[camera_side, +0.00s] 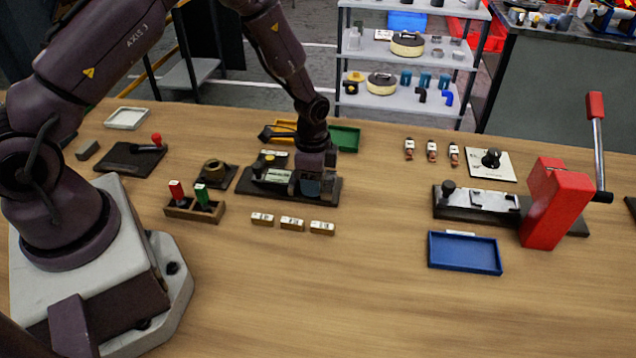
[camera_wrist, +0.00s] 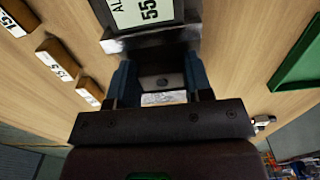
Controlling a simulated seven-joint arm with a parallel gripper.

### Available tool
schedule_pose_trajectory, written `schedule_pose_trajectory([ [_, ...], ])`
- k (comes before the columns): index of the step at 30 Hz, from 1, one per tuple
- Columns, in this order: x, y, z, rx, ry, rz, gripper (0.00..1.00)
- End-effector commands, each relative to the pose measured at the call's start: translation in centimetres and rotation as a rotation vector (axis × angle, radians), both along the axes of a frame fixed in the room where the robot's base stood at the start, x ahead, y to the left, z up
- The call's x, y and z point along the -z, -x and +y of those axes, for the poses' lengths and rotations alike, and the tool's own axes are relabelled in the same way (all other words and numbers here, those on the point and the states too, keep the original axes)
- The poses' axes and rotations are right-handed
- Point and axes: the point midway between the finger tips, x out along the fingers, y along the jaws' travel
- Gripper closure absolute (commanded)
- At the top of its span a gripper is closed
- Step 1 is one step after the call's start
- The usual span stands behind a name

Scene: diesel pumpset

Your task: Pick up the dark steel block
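A small dark grey block (camera_side: 88,150) lies on the table at the far left in the side view, behind my base. It looks like the dark steel block, but I cannot be sure. My gripper (camera_side: 311,186) is far to its right, low and pointing down at the right end of a dark fixture (camera_side: 262,187). In the wrist view, the blue fingers of my gripper (camera_wrist: 161,84) stand apart on either side of a grey metal piece (camera_wrist: 160,80). I cannot tell whether they touch it. A label reading "55" (camera_wrist: 143,10) shows on the fixture.
Three labelled wooden blocks (camera_side: 292,224) lie in front of the fixture. A wooden holder (camera_side: 195,211) with red and green handles stands left of it, a green tray (camera_side: 344,138) behind. A red lever press (camera_side: 551,205) and blue tray (camera_side: 464,254) are right. The front table is clear.

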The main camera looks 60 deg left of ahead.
Motion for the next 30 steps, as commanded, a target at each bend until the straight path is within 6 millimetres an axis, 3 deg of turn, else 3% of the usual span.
schedule_pose_trajectory([
  [1,0.0,0.0,0.0,0.0,-0.001,-0.001,0.76],
  [3,0.0,0.0,0.0,0.0,0.0,-0.001,0.86],
  [12,-0.4,-0.1,0.0,-0.001,0.0,-0.003,0.86],
  [20,-3.5,-0.1,0.1,-0.002,0.0,-0.006,0.86],
  [30,-9.9,6.3,-0.4,-0.001,-0.001,-0.002,0.86],
])
